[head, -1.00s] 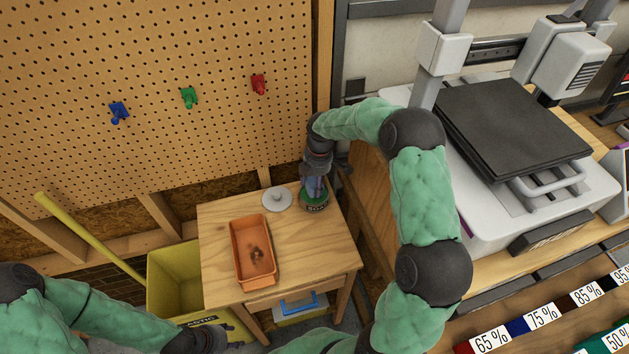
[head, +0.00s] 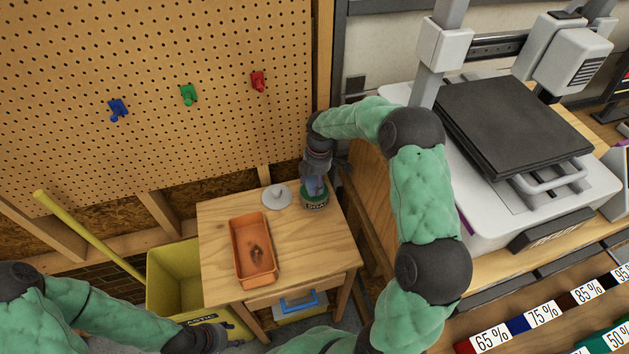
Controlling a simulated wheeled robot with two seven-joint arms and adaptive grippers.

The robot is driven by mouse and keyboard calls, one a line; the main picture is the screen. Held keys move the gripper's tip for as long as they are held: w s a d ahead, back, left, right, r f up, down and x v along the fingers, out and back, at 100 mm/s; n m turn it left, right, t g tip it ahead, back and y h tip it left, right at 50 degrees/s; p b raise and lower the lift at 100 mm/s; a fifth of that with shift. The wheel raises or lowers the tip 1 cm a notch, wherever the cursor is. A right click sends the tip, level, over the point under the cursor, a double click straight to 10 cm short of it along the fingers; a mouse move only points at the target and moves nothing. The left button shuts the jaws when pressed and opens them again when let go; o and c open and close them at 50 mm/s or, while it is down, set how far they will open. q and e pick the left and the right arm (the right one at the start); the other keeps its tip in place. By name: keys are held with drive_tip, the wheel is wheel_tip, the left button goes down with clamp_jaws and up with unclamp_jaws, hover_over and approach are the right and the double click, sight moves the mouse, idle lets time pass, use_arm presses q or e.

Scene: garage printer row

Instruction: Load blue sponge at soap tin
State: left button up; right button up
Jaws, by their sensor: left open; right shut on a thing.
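The green soap tin (head: 315,201) stands at the back right of the small wooden table, its label facing me. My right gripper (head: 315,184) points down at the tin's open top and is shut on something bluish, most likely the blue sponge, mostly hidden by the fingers. I cannot tell whether the sponge touches the tin's inside. A pale round lid with a knob (head: 277,196) lies on the table to the left of the tin. My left gripper (head: 215,341) is low at the bottom left, away from the table top; its fingers are hardly visible.
An orange tray (head: 237,263) with a dark stain lies on the wooden table (head: 318,248). A yellow bin (head: 175,285) stands to the left. A printer (head: 490,215) stands on the bench at right. The table's front right is clear.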

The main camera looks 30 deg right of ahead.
sight(310, 181)
drive_tip(key=shift+f, duration=0.35)
idle(0.3)
drive_tip(key=shift+f, duration=0.1)
idle(1.0)
drive_tip(key=shift+r+p, duration=2.45)
drive_tip(key=shift+r, duration=1.15)
drive_tip(key=shift+c, duration=0.2)
drive_tip(key=shift+a+m, duration=0.3)
drive_tip(key=shift+a, duration=0.15)
drive_tip(key=s+a+r+m+h+b, duration=0.1)
drive_tip(key=s+a+m+b, duration=0.1)
drive_tip(key=a+m, duration=1.1)
drive_tip(key=shift+s+a+r+m+t+b, duration=0.35)
drive_tip(key=shift+s+m, duration=0.2)
drive_tip(key=shift+m, duration=0.25)
